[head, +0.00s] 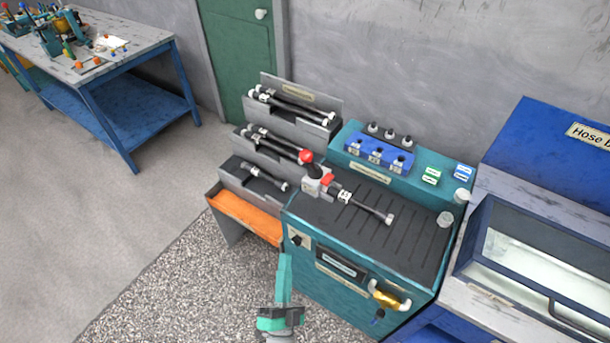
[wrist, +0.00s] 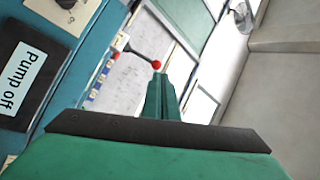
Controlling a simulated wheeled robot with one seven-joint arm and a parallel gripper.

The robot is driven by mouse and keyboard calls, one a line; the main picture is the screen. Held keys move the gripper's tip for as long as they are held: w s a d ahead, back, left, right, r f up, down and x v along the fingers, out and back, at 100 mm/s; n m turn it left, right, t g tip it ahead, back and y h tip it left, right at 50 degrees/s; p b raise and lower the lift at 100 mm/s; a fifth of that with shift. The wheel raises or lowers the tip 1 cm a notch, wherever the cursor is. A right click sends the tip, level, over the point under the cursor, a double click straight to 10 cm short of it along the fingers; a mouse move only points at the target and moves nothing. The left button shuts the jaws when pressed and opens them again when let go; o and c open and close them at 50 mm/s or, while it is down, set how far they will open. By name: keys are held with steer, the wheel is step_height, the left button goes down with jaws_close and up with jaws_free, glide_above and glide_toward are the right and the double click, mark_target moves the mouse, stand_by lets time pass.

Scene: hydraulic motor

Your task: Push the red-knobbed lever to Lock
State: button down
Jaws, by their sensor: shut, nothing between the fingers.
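The red-knobbed lever (head: 306,156) stands on the teal test bench, at the left part of its dark grooved top. Its round red knob is up, beside a grey block with a red part. In the wrist view the red knob (wrist: 156,64) shows just beyond the fingertips, with its stem running left. My gripper (head: 285,258), green, is shut and empty, in front of the bench's front left side and apart from the lever. The shut fingers show in the wrist view (wrist: 160,82). I cannot read a Lock mark in either view.
A hose (head: 362,205) lies on the bench top (head: 400,232), right of the lever. A stepped rack (head: 300,92) with hoses and an orange tray (head: 245,217) stand to the left. A "Pump off" display (wrist: 25,80) is on the bench front. A blue cabinet (head: 545,140) stands right.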

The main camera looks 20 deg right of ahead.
mark_target(310, 164)
steer(key=w+d+m+g+h, duration=0.1)
steer(key=w+d+m+h, duration=0.1)
steer(key=w+m, duration=0.3)
steer(key=w+d+r+m+g+h, duration=0.1)
steer(key=w+d+m+g+h, duration=0.1)
steer(key=w+m+h, duration=0.2)
steer(key=shift+w+d+r+m+h, duration=0.3)
steer(key=shift+w+d+m, duration=0.1)
steer(key=shift+w, duration=0.85)
steer(key=x, duration=1.4)
steer(key=shift+d, duration=0.1)
